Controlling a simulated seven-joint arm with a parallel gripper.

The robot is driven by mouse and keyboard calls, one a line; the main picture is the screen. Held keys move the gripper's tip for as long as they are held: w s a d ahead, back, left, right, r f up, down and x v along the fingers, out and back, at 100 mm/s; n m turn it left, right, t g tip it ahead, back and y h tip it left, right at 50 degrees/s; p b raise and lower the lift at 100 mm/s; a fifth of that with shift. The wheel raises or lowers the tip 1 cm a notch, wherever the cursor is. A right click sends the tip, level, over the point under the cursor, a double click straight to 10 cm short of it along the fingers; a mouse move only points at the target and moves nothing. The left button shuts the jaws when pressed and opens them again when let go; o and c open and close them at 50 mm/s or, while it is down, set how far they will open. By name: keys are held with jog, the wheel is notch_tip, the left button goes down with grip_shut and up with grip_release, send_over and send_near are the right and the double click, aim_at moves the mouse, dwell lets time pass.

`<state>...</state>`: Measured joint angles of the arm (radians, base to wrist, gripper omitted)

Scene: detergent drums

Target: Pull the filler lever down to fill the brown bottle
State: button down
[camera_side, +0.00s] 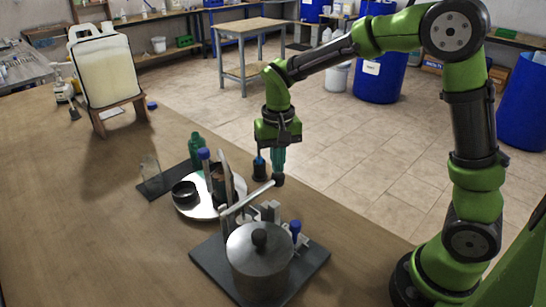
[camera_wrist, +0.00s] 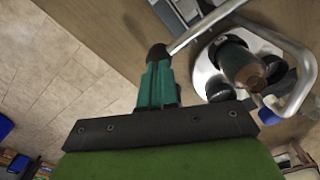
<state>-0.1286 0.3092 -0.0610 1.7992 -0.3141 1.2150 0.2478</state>
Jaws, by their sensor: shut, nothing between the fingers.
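My gripper (camera_side: 278,168) points down with its teal fingers closed and empty, just above the black knob (camera_side: 278,180) of the filler lever. The lever's metal rod (camera_side: 245,199) slopes up to that knob from the filler. In the wrist view, the closed fingers (camera_wrist: 158,75) are right by the knob (camera_wrist: 158,52); I cannot tell whether they touch. The brown bottle (camera_wrist: 241,62) stands on the round silver plate beside a bent metal tube (camera_wrist: 300,85). In the side view, the brown bottle (camera_side: 217,178) is partly hidden behind upright metal parts.
The steel pot (camera_side: 259,265) with a black lid knob sits on a dark base plate (camera_side: 210,262). A green bottle (camera_side: 195,150), a clear glass piece (camera_side: 151,172) and a black round cup (camera_side: 184,192) are near the silver plate (camera_side: 205,211).

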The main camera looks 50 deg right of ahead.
jog(key=shift+a+r, duration=0.15)
jog(key=shift+r, duration=4)
jog(key=s+r+n+t+y, duration=0.2)
jog(key=s+t, duration=0.5)
jog(key=s, duration=0.9)
jog(key=shift+s+r, duration=0.2)
